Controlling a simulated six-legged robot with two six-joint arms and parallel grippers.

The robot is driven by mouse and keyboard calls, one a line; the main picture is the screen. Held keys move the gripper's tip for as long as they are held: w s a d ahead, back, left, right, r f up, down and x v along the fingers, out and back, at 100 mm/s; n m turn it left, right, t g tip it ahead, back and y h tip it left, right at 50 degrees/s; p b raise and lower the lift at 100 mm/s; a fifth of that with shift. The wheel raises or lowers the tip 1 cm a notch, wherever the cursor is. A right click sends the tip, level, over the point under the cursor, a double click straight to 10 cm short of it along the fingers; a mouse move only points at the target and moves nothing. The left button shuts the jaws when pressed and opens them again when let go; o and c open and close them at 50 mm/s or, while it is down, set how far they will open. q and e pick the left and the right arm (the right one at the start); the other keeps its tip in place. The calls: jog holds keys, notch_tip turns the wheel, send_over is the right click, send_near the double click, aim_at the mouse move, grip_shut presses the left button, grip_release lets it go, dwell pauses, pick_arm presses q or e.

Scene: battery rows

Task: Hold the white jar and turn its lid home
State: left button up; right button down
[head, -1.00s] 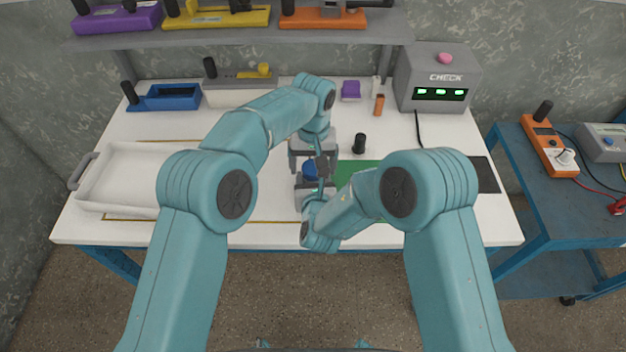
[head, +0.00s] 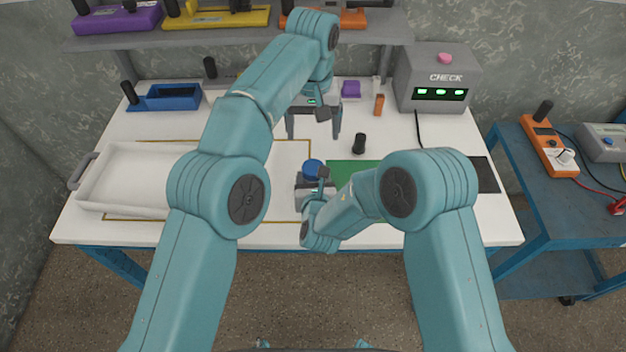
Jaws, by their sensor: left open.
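The blue lid (head: 312,168) shows from above near the middle of the table. The white jar under it is hidden by my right gripper and the lid. My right gripper (head: 314,181) is low at the jar's near side, its fingers close around the place below the lid. Its grip on the jar is too covered to make out. My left gripper (head: 314,134) is open and empty, fingers pointing down, behind and above the lid and apart from it.
A white tray (head: 90,190) stands at the left and a blue bin (head: 172,103) behind it. A green mat (head: 345,172) lies right of the lid, with a black upright peg (head: 359,143) behind it. The grey CHECK box (head: 438,78) stands at the back right.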

jog(key=shift+c, duration=1.1)
grip_release()
jog(key=shift+s, duration=0.1)
jog(key=shift+s+r, duration=0.1)
jog(key=shift+s, duration=0.2)
jog(key=b+v, duration=0.2)
jog(key=v, duration=1.3)
jog(key=shift+s, duration=0.25)
jog(key=shift+r+b, duration=0.1)
jog(key=shift+b, duration=0.2)
